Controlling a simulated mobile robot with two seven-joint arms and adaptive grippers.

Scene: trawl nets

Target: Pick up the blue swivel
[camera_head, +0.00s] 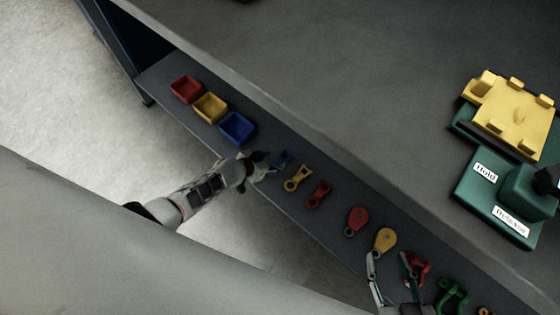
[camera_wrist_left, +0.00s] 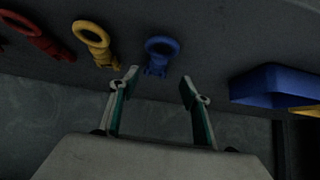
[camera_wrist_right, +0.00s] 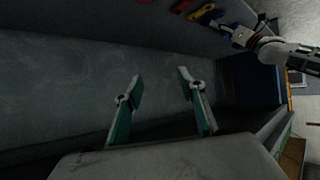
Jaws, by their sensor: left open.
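The blue swivel (camera_head: 282,158) lies on the grey shelf, first in a row of coloured parts. In the left wrist view the blue swivel (camera_wrist_left: 161,54) shows its ring and fork end, just beyond and between the fingertips. My left gripper (camera_head: 262,165) is beside it in the head view; its fingers (camera_wrist_left: 158,76) are open with nothing between them. My right gripper (camera_head: 392,262) is over the shelf near the yellow and red parts; in the right wrist view its fingers (camera_wrist_right: 160,82) are apart and empty.
A yellow swivel (camera_head: 298,178) and a red swivel (camera_head: 319,194) lie beside the blue one. Red (camera_head: 186,89), yellow (camera_head: 210,107) and blue (camera_head: 237,127) bins stand on the other side. Red (camera_head: 356,220) and yellow (camera_head: 384,239) round parts lie further right. A raised grey surface borders the shelf.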

